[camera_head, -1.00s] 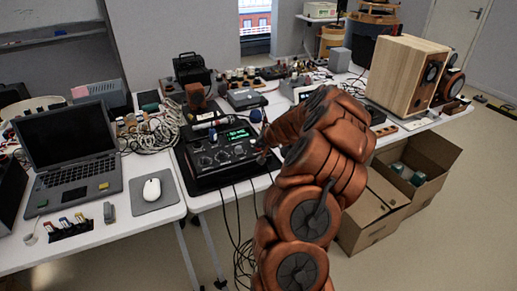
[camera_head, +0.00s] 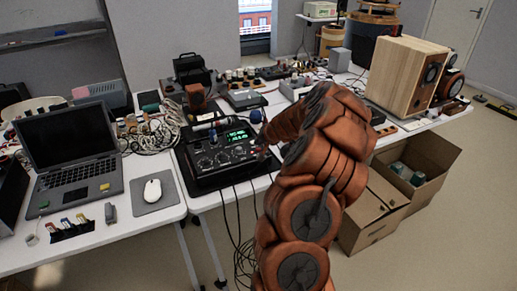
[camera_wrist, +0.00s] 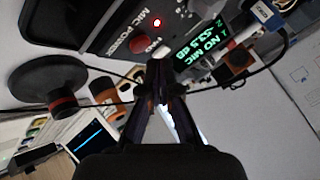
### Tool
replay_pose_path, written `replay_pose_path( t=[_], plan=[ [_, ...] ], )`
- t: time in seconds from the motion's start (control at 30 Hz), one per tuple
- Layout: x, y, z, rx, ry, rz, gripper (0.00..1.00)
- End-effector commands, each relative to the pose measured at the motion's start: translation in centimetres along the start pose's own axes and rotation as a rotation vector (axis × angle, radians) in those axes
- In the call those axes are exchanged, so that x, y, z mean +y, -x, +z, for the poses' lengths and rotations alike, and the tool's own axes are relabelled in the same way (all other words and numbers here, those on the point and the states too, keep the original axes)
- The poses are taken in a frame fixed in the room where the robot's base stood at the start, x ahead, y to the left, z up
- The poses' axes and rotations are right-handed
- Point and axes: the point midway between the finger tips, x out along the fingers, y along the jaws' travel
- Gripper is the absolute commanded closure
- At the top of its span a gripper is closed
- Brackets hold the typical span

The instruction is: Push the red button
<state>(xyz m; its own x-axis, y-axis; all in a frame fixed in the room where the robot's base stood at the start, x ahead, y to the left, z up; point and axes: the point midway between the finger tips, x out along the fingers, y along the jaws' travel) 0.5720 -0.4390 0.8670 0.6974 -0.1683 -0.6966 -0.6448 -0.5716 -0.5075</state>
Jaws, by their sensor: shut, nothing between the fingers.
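The black mixer-like device (camera_head: 222,150) sits on the white table in the head view, with knobs and a green display. In the wrist view the red button (camera_wrist: 138,44) is on its panel next to the printed words "MIC POWER". A small red light (camera_wrist: 157,22) glows near it. The display (camera_wrist: 196,45) reads "NO MIC" and about "-53.5 dB". My gripper (camera_wrist: 159,66) is shut and empty. Its tips appear close beside the red button, to its lower right in the wrist view; I cannot tell whether they touch the device. In the head view my arm mostly hides the gripper.
A laptop (camera_head: 75,150) and a white mouse (camera_head: 152,190) are left of the device. Tangled cables (camera_head: 150,135) lie behind the mouse. A wooden speaker (camera_head: 405,75) stands at the right, above a cardboard box (camera_head: 375,220) on the floor. A blue-ended connector (camera_wrist: 262,14) is near the display.

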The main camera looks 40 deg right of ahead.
Motion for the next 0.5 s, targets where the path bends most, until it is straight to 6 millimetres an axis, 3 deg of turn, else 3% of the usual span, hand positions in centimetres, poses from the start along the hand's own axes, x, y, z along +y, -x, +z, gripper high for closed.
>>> replay_pose_path(
  t=[0.5],
  plan=[
    [-1.7, 2.4, -1.8, 0.002, 0.002, 0.001, 1.00]
  ],
)
